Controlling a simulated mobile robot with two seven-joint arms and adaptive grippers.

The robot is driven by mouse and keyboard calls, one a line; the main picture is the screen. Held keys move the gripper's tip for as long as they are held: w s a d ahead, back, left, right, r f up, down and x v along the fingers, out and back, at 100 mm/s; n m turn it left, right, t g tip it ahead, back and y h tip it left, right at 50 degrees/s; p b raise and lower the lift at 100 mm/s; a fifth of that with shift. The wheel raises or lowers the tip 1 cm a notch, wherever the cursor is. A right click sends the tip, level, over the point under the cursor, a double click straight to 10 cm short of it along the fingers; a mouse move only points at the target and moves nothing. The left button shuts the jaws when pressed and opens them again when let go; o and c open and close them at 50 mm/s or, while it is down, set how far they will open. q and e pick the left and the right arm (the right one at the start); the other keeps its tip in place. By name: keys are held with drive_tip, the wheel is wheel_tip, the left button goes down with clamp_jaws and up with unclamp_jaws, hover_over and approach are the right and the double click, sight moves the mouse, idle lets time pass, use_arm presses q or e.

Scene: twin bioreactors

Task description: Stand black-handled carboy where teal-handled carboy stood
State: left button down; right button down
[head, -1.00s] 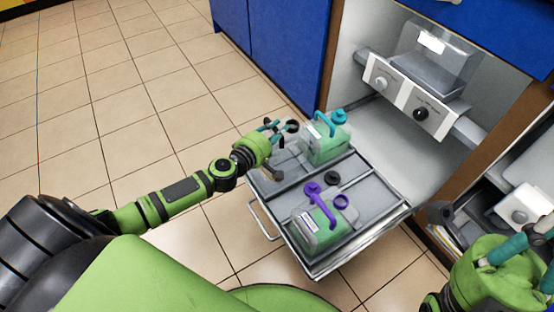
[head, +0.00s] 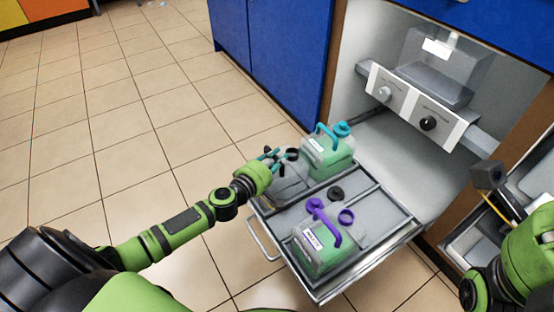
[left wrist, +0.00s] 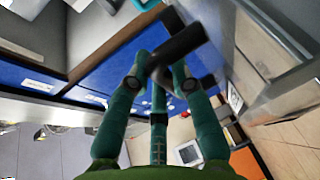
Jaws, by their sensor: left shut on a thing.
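My left gripper (head: 272,157) is shut on the black handle of a translucent grey carboy (head: 288,184). The black handle (left wrist: 180,52) crosses between its fingers in the left wrist view. This carboy is at the back left of the pulled-out drawer, largely screened by the gripper; I cannot tell whether it touches the drawer. The teal-handled carboy (head: 327,160), with green liquid, stands just right of it in the drawer's back. My right gripper (head: 535,250) is at the lower right, its fingers out of frame.
A purple-handled carboy (head: 316,252) with green liquid stands at the drawer's front. A small black round part (head: 335,193) shows between the carboys. The drawer (head: 382,232) juts from a cabinet with a dial panel (head: 410,104). Blue doors (head: 278,60) stand behind.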

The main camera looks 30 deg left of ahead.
use_arm(q)
drive_tip(key=shift+f, duration=0.15)
drive_tip(key=c, duration=1.1)
unclamp_jaws()
